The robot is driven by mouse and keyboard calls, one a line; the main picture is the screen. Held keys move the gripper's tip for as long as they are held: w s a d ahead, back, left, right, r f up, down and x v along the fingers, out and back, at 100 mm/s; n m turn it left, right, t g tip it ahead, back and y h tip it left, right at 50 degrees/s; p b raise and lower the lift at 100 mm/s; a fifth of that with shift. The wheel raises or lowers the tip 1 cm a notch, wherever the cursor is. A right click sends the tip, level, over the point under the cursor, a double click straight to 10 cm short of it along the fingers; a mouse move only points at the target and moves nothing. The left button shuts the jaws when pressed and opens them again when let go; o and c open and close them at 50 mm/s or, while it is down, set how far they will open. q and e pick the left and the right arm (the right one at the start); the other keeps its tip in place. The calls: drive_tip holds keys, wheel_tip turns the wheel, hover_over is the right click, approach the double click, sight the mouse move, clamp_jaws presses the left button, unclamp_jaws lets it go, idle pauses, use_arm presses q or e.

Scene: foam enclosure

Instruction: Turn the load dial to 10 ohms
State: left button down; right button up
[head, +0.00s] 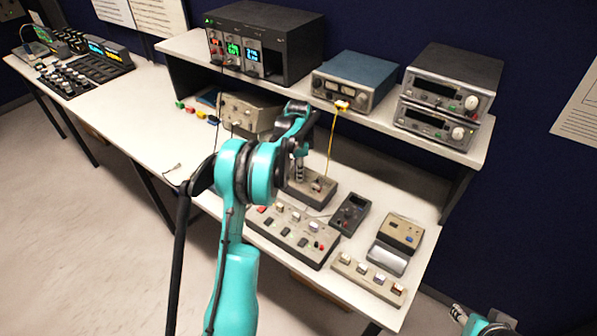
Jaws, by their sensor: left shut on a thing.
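My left gripper (298,172) points down at a small grey box (325,193) on the bench, in the middle of the head view. It is shut on a knob on the box's left part, which I take as the load dial. The fingers hide the dial, and its pointer and ohm marks cannot be read. Another small knob or terminal shows on the box to the right of the fingers. Part of my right gripper (459,313) shows at the bottom right edge, apart from the bench; its jaws are too small to judge.
A wider control box (290,235) with several switches lies just in front. A dark handheld meter (350,214) lies close on the right. A yellow cable (331,140) hangs from the blue instrument (353,80) on the shelf (380,115) behind the gripper.

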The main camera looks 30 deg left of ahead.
use_arm(q)
drive_tip(key=c, duration=1.3)
unclamp_jaws()
drive_tip(key=shift+o, duration=0.2)
drive_tip(key=shift+r, duration=0.1)
wheel_tip(320, 180, up, 12)
drive_tip(key=shift+d, duration=0.1)
